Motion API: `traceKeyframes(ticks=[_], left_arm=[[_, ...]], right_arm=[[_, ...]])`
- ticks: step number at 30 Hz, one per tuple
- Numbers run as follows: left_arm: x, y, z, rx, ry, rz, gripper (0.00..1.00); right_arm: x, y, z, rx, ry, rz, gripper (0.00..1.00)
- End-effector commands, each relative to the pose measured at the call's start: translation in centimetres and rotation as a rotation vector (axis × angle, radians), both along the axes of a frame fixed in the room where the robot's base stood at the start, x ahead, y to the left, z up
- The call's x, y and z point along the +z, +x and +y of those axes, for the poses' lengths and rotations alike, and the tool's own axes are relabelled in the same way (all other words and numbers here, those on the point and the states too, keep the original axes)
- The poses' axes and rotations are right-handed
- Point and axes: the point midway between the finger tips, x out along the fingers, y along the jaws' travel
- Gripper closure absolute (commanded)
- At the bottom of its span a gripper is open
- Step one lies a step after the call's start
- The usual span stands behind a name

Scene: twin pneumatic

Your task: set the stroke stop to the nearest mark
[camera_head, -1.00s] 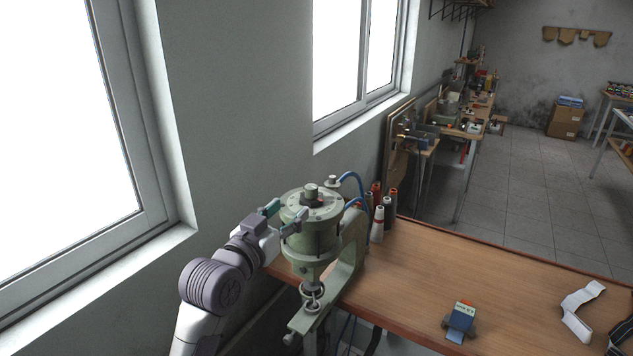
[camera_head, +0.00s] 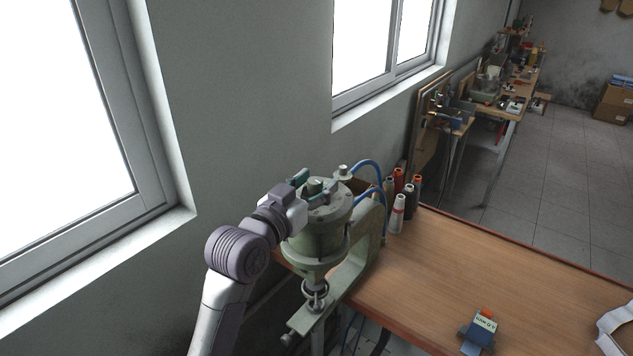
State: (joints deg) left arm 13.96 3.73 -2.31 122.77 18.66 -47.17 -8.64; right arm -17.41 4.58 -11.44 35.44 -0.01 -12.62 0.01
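A green pneumatic press (camera_head: 322,240) stands at the left end of the wooden table, with a round cylinder on its C-shaped frame. A short knob (camera_head: 315,186) rises from the middle of its top cap. It looks like the stroke stop, but its marks are too small to read. My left gripper (camera_head: 311,188) is over the cap with its fingers apart, one on the far side of the knob and one on the near side. I cannot tell whether either finger touches it. My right gripper is out of view.
A blue air hose (camera_head: 372,172) loops behind the press beside a silver fitting (camera_head: 343,171). A small blue-and-grey block with a label (camera_head: 478,331) sits near the front edge. The table's middle is clear.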

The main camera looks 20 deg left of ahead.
Motion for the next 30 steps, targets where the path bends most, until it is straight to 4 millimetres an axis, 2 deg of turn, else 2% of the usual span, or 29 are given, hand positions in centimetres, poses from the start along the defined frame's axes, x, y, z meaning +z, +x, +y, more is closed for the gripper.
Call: traceKeyframes(ticks=[1,10,22,26,30], left_arm=[[0.0,0.0,0.0,0.000,0.000,0.000,0.51],[0.0,0.0,0.0,0.000,0.000,0.000,1.00],[-0.2,0.0,0.1,-0.068,0.006,-0.003,1.00],[-0.4,0.1,0.2,-0.145,0.010,-0.003,1.00],[-0.7,0.1,0.3,-0.258,0.012,-0.002,1.00]], right_arm=[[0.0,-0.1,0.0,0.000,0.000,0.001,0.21],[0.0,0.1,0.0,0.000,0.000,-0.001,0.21],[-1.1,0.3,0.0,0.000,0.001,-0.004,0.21],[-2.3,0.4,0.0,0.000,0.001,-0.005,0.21],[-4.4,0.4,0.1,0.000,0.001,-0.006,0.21]])
